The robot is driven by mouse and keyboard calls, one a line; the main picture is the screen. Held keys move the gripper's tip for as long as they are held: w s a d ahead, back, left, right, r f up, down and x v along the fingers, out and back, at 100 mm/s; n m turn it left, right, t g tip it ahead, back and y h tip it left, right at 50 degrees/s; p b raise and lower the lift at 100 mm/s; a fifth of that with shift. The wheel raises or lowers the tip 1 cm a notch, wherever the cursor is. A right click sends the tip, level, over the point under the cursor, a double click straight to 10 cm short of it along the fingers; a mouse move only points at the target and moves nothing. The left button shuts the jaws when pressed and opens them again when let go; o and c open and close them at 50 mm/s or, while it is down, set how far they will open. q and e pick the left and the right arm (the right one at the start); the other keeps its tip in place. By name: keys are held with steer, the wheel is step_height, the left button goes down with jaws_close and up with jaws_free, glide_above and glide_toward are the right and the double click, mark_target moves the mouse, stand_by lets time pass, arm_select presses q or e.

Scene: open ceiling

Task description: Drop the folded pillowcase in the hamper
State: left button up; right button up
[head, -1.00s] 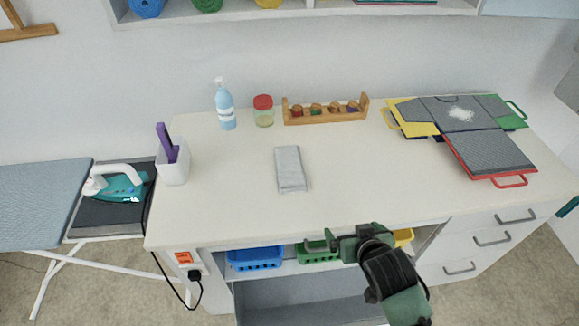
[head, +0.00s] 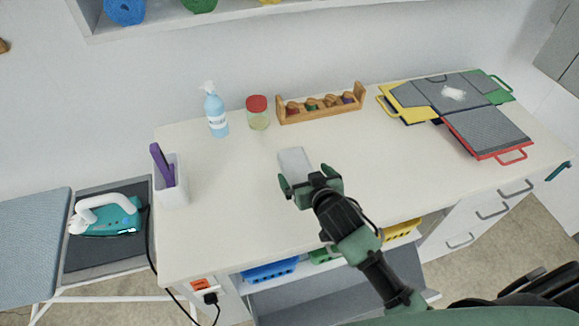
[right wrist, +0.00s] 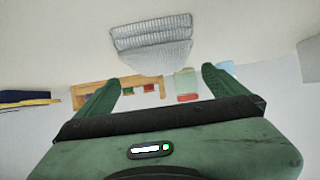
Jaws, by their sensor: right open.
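The folded pillowcase (head: 294,161) is a small light-grey folded cloth on the white worktop. It also shows near the top of the right wrist view (right wrist: 150,42), with its layered folded edges facing the camera. My right gripper (head: 308,179) is open, with its green fingers at the pillowcase's near end and covering part of it. In the right wrist view the open fingers (right wrist: 159,80) stand apart with the cloth beyond them, not clamped between them. I cannot tell whether they touch it. My left gripper and a hamper are not in view.
A spray bottle (head: 216,112), red-lidded jar (head: 258,113) and wooden rack (head: 321,104) stand behind the cloth. A white holder (head: 170,185) is at left, and an iron (head: 106,215) sits beyond the worktop's left edge. The front middle is clear.

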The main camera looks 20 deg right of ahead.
mark_target(298, 167)
steer(key=shift+p+x, duration=0.4)
steer(key=shift+x, duration=0.55)
steer(key=p+x, duration=0.1)
steer(key=x, duration=0.2)
steer(key=shift+w+a+f, duration=0.1)
steer(key=shift+w+f, duration=0.3)
steer(key=shift+w, duration=0.1)
steer(key=c, duration=1.4)
steer(key=shift+c, duration=1.1)
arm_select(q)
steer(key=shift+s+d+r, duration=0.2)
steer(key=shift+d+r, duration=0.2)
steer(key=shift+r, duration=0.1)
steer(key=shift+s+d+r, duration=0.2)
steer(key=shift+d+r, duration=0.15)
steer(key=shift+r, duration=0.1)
arm_select(e)
steer(key=shift+r, duration=0.15)
